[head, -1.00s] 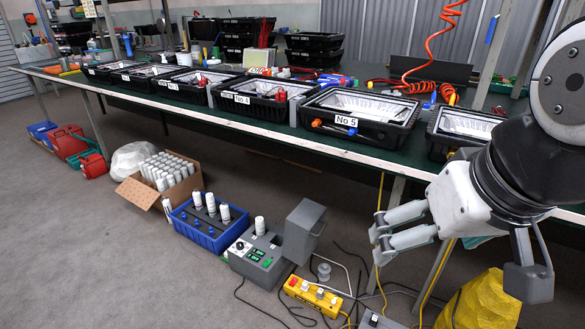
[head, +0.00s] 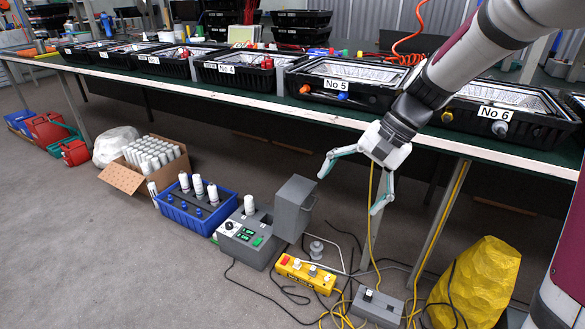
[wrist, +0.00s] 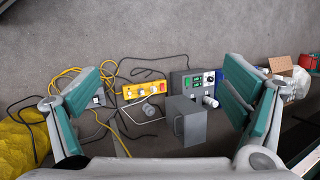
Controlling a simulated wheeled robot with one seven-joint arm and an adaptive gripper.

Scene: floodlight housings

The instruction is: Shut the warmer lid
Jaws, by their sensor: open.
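The warmer (head: 244,238) is a grey box on the floor with a dial and green displays; a white cartridge stands in its top. Its grey lid (head: 294,207) stands raised at the right end, so the warmer is open. In the wrist view the warmer panel (wrist: 194,82) shows beyond the lid (wrist: 186,122), which has a bar handle on its face. My gripper (head: 349,194) is open and empty, pointing down, above and right of the lid in the head view. In the wrist view the lid lies between the spread fingers (wrist: 165,95), apart from them.
A yellow power strip (head: 306,274), a grey switch box (head: 377,307) and loose cables lie right of the warmer. A blue crate (head: 197,209) with bottles stands left. The bench edge (head: 330,119) with floodlight housings is behind. A yellow sack (head: 473,285) stands at right.

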